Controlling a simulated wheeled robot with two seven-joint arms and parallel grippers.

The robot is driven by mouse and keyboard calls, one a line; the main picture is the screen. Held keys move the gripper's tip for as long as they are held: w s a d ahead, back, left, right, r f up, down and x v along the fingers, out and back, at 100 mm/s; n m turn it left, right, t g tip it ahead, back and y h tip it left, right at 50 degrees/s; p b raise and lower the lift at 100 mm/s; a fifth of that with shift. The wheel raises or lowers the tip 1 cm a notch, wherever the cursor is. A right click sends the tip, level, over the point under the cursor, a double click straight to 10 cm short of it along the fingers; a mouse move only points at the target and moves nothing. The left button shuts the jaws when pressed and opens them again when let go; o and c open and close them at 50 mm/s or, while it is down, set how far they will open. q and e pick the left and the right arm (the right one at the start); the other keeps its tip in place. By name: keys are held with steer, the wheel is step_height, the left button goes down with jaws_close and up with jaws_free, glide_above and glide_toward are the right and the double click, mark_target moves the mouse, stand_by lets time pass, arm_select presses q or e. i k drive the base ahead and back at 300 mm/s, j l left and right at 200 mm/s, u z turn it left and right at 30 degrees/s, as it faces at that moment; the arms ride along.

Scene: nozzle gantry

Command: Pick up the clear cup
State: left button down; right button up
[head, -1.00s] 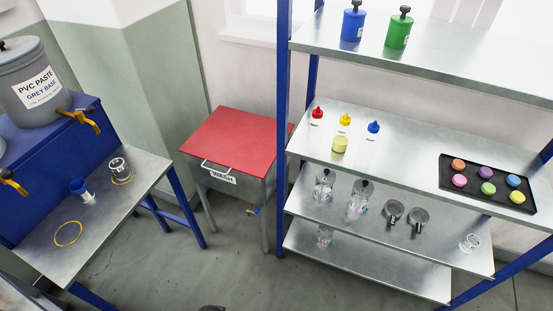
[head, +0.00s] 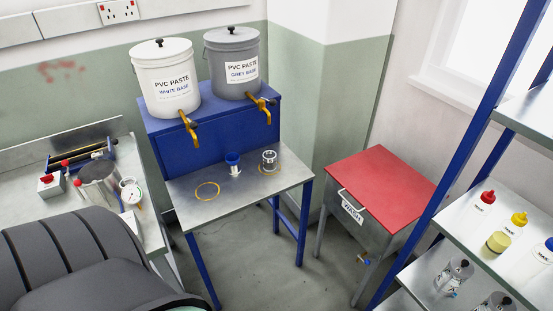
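A small clear-looking cup (head: 269,161) with dark and pale bands stands upright on the metal bench at the front of the paste buckets, at a yellow ring marked on the bench. Whether it holds anything is too small to tell. A blue-topped white piece (head: 233,164) stands just left of it. A second yellow ring (head: 207,191) on the bench is empty. Clear vessels (head: 455,274) stand on the lower shelf at the right, partly cut off by the picture edge. Neither of my grippers is in view.
White (head: 165,80) and grey (head: 232,65) paste buckets with yellow taps sit on a blue stand (head: 205,148). A red-topped wash cabinet (head: 385,185) stands right of the bench (head: 240,196). Bare floor lies between them.

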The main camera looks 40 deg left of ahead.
mark_target(268, 157)
steer(key=u, duration=1.25)
